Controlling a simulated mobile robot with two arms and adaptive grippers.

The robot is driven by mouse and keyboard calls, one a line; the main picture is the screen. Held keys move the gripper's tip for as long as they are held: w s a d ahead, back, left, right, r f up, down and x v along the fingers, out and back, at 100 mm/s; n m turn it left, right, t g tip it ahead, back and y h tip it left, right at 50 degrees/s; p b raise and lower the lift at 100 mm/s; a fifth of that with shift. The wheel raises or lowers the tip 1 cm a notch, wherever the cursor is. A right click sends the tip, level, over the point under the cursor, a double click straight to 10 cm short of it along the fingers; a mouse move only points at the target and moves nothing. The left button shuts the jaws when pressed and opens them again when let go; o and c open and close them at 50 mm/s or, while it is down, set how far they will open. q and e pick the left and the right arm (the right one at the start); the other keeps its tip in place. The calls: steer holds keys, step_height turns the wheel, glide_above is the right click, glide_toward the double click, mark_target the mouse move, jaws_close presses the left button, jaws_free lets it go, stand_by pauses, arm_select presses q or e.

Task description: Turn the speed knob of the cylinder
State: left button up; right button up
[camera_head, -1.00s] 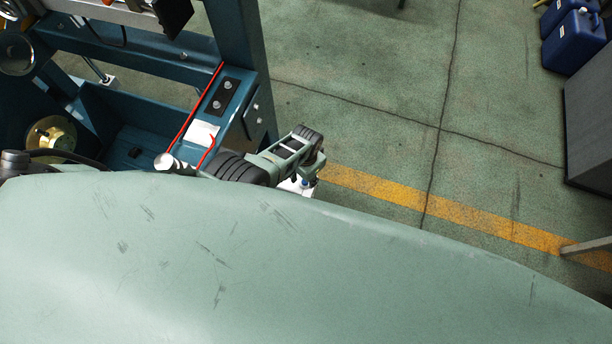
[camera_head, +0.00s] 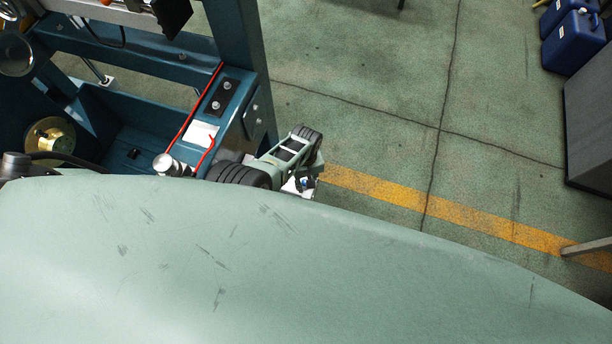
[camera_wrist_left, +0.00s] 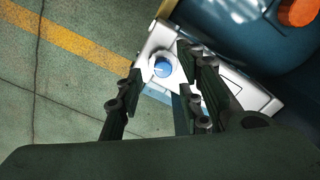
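A silver cylinder body (camera_wrist_left: 236,83) shows in the left wrist view, with a round blue knob (camera_wrist_left: 162,67) in a pale ring at its upper left end. My left gripper (camera_wrist_left: 160,66) is open, with one dark finger to the left of the knob and the other to its right. The knob lies between the fingertips in the picture; contact and depth cannot be told. In the head view my left wrist hides most of the cylinder, and only a small pale part (camera_head: 291,188) shows below it. My right gripper is in neither view.
An orange part (camera_wrist_left: 298,12) shows top right in the wrist view. Open green floor (camera_head: 370,90) lies to the right.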

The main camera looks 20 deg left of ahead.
arm_select(q)
steer(key=shift+f+b, duration=1.05)
